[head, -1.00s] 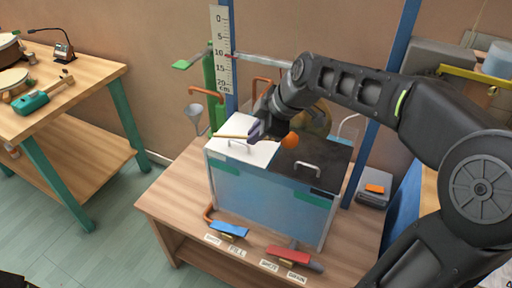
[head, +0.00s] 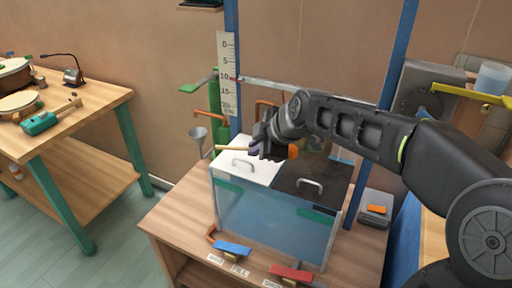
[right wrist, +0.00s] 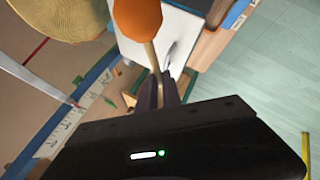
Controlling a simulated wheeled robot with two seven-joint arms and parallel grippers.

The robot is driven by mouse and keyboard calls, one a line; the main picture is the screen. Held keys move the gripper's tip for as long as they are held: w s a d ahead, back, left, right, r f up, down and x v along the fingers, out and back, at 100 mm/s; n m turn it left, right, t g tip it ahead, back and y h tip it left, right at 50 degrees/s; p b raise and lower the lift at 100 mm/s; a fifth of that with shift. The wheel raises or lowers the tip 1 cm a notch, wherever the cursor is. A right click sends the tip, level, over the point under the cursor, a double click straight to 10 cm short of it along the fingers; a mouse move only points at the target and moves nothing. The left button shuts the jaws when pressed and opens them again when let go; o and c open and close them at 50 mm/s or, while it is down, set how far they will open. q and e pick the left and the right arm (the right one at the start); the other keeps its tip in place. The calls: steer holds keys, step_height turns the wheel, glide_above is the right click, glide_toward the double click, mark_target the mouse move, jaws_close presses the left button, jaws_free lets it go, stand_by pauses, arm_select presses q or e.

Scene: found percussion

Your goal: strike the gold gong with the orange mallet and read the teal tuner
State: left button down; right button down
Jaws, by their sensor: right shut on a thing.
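My right gripper (head: 262,148) is shut on the wooden handle of the orange mallet (head: 293,151), above the lidded tank. In the right wrist view the mallet's orange head (right wrist: 138,15) sticks out beyond the fingers. The gold gong (right wrist: 65,14) shows there as a round golden disc at the top left, beside the mallet head; a gap or contact cannot be judged. In the head view my right arm mostly hides the gong. A teal object (head: 40,123) with a wooden stick lies on the left table; I cannot tell whether it is the tuner. My left gripper is out of view.
A clear tank (head: 272,218) with white and dark lids stands on a wooden table (head: 172,215). Blue and red levers (head: 290,273) are at its front. A ruler (head: 227,75) and blue posts rise behind. Drums and a black gooseneck device (head: 72,74) are on the left table.

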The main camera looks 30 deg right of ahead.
steer(key=shift+w+d, duration=0.2)
steer(key=shift+d, duration=0.05)
steer(key=w+d, duration=0.6)
steer(key=d, duration=0.3)
steer(key=s+a+b, duration=0.3)
steer(key=s+a, duration=0.1)
steer(key=a, duration=0.3)
steer(key=shift+s, duration=0.35)
